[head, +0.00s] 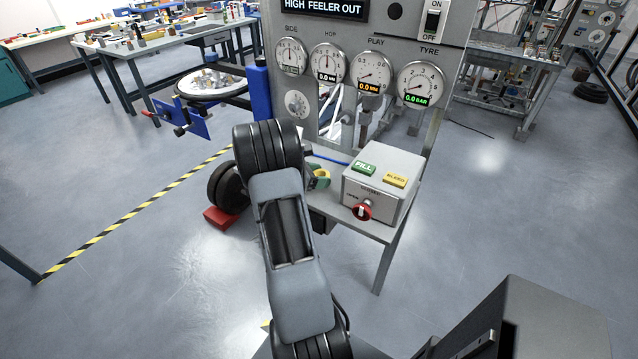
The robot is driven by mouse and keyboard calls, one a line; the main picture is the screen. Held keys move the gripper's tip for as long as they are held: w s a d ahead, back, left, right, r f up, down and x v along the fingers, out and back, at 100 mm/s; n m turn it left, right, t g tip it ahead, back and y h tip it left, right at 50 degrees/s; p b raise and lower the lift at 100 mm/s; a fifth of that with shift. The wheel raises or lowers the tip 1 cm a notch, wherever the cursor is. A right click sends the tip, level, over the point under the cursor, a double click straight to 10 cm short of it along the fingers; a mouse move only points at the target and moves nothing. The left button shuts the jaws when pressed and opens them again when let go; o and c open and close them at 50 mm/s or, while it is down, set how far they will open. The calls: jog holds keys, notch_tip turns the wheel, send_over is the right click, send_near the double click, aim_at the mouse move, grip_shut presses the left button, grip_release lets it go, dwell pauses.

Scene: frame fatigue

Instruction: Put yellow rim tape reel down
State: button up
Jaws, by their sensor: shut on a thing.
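My arm reaches forward from the bottom of the head view, and its dark wrist end hides my gripper, so I cannot see the fingers or what they hold.
A grey box (383,187) with green and yellow buttons and a red knob stands on the shelf. A gauge panel (365,45) rises behind. A wheel in a blue truing stand (212,84) is at left. Workbenches (165,42) stand farther back. The floor at left is open.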

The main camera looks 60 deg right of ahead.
aim_at(319, 191)
jog(key=shift+d+f, duration=0.15)
jog(key=shift+f, duration=1.55)
jog(key=shift+f, duration=0.1)
jog(key=o, duration=1)
jog(key=shift+r+p, duration=0.25)
jog(key=shift+p, duration=0.15)
jog(key=b+v, duration=0.2)
jog(key=v, duration=0.9)
jog(key=s+a+r+m+t+y, duration=0.2)
jog(key=a+m+t+y, duration=0.1)
jog(key=a, duration=0.8)
jog(key=s+a+r+m+t+y, duration=0.2)
jog(key=a+r+m+t+y, duration=0.1)
jog(key=a, duration=0.9)
jog(key=s+a+r+m+t+y, duration=0.2)
jog(key=a+m+t+y, duration=0.3)
jog(key=a, duration=0.7)
jog(key=shift+v, duration=0.8)
